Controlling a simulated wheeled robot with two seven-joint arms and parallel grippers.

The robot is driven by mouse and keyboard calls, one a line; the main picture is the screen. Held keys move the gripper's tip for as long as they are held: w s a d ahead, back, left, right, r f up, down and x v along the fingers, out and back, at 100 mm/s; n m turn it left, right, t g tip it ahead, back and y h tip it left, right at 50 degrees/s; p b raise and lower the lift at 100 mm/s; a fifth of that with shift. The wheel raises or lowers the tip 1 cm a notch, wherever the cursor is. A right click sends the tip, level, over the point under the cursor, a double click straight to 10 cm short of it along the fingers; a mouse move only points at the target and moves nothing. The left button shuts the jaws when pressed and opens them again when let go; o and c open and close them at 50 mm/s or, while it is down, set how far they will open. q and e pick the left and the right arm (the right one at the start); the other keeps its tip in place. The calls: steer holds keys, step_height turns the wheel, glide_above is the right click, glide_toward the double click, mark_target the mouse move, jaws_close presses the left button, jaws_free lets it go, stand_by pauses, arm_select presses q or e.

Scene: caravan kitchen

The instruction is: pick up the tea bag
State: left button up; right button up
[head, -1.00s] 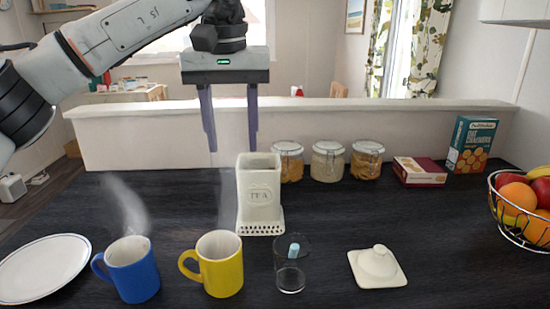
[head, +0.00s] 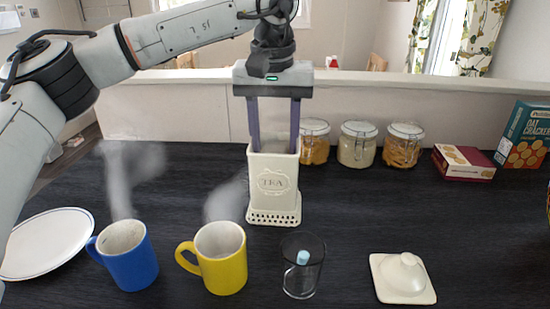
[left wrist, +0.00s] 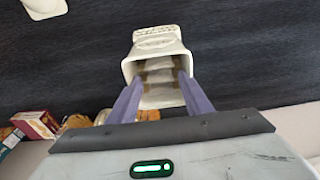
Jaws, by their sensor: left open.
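The tea caddy (head: 273,183), a tall cream container marked TEA, stands open-topped on the dark counter. In the left wrist view I look into the caddy (left wrist: 158,42) and see pale tea bags (left wrist: 159,77) with brownish parts inside; single bags are hard to tell apart. My left gripper (head: 275,150) points straight down over the caddy, open, with its two purple fingertips at the mouth. In the left wrist view the fingers (left wrist: 157,80) reach to the opening with nothing held between them. My right gripper is not in view.
A blue mug (head: 131,262) and a yellow mug (head: 222,265), both steaming, a glass (head: 300,280) with a pale blue item, and a cream lid (head: 402,281) stand in front. A plate (head: 45,245) lies left. Jars (head: 358,148) and boxes (head: 464,163) line the back.

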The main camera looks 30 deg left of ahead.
mark_target(275, 146)
arm_select(q)
steer(key=shift+w+f, duration=0.15)
steer(key=shift+f, duration=0.55)
steer(key=c, duration=0.8)
step_height(275, 146, up, 10)
steer(key=shift+r+p, duration=0.1)
steer(key=shift+p, duration=0.4)
